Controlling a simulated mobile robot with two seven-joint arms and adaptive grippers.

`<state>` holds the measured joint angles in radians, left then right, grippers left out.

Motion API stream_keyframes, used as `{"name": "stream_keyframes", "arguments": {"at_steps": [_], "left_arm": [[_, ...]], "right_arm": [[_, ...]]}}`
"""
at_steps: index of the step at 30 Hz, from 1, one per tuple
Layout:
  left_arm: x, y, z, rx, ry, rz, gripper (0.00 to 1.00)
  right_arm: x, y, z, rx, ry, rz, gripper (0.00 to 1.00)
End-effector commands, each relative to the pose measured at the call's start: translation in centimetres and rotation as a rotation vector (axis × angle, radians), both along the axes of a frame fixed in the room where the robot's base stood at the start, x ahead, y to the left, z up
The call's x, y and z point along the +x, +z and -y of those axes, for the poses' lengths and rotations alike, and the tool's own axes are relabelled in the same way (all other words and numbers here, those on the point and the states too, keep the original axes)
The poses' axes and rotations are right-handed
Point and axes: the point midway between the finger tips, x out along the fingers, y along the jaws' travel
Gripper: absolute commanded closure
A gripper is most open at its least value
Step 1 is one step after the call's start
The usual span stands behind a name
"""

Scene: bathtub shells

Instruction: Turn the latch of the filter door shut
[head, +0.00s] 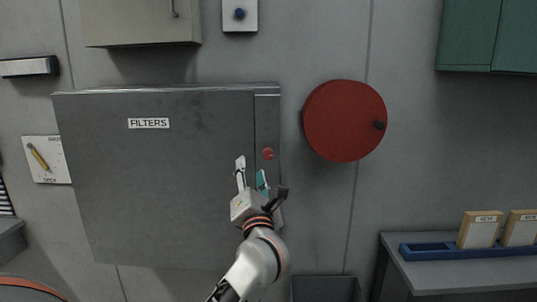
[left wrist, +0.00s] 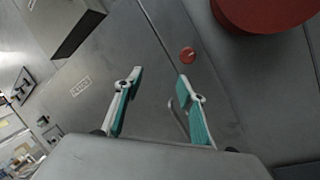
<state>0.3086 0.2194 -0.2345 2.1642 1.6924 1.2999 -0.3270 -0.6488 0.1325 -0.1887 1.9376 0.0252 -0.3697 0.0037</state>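The grey filter door (head: 160,190) with a white "FILTERS" label is on the wall, at the left of the head view. It looks closed, but I cannot tell if it is fully flush. A small red round knob, which looks like the latch (head: 268,153), sits on the strip along its right edge. The latch also shows in the left wrist view (left wrist: 188,55), beyond the fingertips. My left gripper (head: 251,172) is open and empty, just below and left of the latch, apart from it. A thin curved handle (left wrist: 178,118) shows between its fingers in the wrist view. My right gripper is out of view.
A big red wheel (head: 343,121) with a dark knob is right of the door. A shelf (head: 470,272) with a blue tray (head: 450,250) stands right. The wall below the wheel is bare.

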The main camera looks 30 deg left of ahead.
Motion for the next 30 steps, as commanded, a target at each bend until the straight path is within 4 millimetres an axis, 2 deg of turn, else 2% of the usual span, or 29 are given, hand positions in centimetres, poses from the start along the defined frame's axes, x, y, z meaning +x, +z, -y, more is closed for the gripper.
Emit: {"name": "stream_keyframes", "arguments": {"at_steps": [1, 3, 9, 13, 24, 30], "left_arm": [[0.8, 1.0, 0.1, -0.102, -0.041, 0.01, 0.6], [1.9, 1.2, 0.7, -0.226, -0.099, -0.001, 0.6], [3.5, 1.3, 2.4, -0.4, -0.201, -0.037, 0.6], [4.5, 1.2, 2.1, -0.418, -0.21, -0.045, 0.6], [9.1, 1.1, -0.7, -0.415, -0.208, -0.045, 0.6], [10.1, 1.1, -1.4, -0.416, -0.209, -0.042, 0.6]], "right_arm": [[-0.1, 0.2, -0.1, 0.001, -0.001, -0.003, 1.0], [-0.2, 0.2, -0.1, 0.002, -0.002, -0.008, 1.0], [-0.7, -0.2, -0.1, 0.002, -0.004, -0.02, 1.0], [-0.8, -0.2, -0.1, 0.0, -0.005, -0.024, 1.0], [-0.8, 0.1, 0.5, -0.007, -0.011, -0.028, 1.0], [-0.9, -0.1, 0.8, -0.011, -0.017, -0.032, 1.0]]}}
